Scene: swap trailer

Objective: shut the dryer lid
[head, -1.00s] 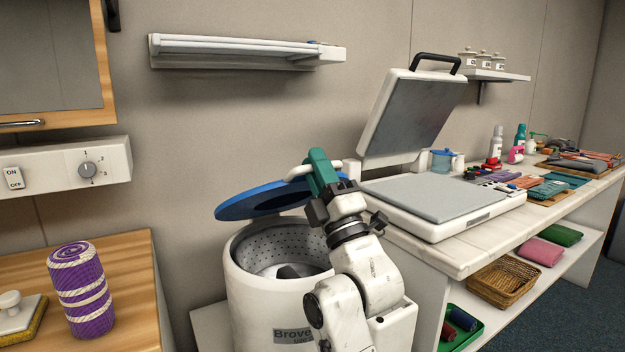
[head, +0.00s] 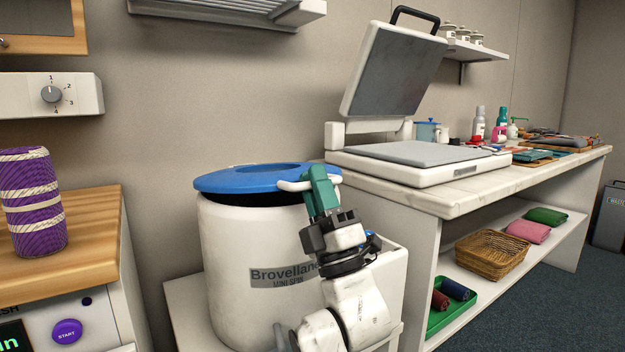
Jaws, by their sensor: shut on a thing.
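The dryer (head: 245,245) is a white drum labelled Brovelland, standing at the lower middle in the head view. Its blue lid (head: 235,180) lies nearly level over the drum's mouth. A dark gap shows between the lid and the drum's rim at the front right. A white bar handle (head: 290,185) sticks out from the lid's right side. My gripper (head: 318,172), with teal fingers, is shut on this handle at the lid's right edge. The fingers hide part of the handle.
A press with a raised upper plate (head: 395,75) stands on the counter (head: 455,195) to the right. A wooden-topped cabinet (head: 95,230) with a purple-and-cream roll (head: 33,200) stands at the left. A shelf below the counter holds a wicker basket (head: 492,258).

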